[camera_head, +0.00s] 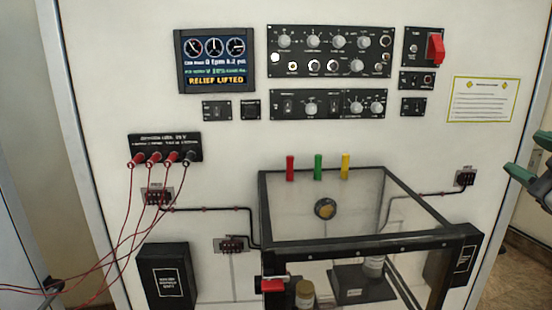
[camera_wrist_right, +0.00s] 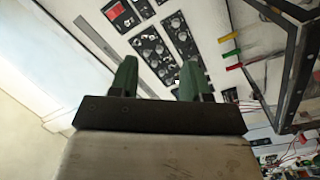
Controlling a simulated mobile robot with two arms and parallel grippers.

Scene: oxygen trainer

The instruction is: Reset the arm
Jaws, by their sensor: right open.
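My right gripper (camera_head: 528,156) is at the right edge of the head view, its green fingers partly cut off by the frame. In the right wrist view its two green fingers (camera_wrist_right: 157,80) stand apart with nothing between them. The gripper is clear of the trainer panel (camera_head: 225,150), to its right. The wrist view shows the panel's black control modules (camera_wrist_right: 160,45) beyond the fingers, tilted. My left gripper is not seen in either view.
A dark-framed clear box (camera_head: 365,240) juts out from the panel's lower middle. Red leads (camera_head: 127,215) hang from sockets at left. A red switch cover (camera_head: 436,48) is at upper right. A screen (camera_head: 215,60) reads "RELIEF LIFTED". Floor shows at far right.

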